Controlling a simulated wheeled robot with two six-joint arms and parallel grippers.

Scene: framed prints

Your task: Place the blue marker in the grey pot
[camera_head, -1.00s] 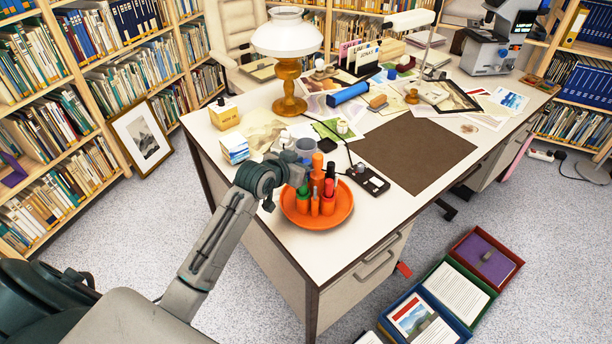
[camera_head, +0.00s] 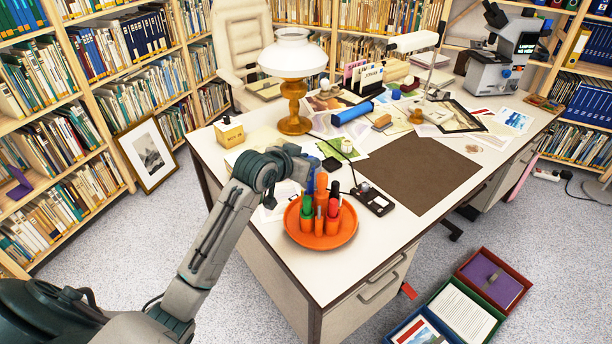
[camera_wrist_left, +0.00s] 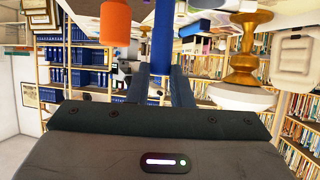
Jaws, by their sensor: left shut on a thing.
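My left gripper (camera_head: 300,172) is over the near left of the desk, just behind the orange dish. In the left wrist view the blue marker (camera_wrist_left: 162,45) stands between its two fingers (camera_wrist_left: 162,88), and they are shut on it. In the head view the marker is mostly hidden by the gripper and the markers in front. The orange dish (camera_head: 345,232) holds upright green, red and orange markers (camera_head: 320,208). An orange one (camera_wrist_left: 115,22) shows beside the blue marker in the wrist view. I cannot make out the grey pot; the arm may hide it. My right gripper is not in view.
A brass lamp with a white shade (camera_head: 293,60) stands behind the gripper. A yellow box (camera_head: 229,133) is to its left and a black device (camera_head: 373,198) to its right. The brown desk mat (camera_head: 420,172) is bare.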

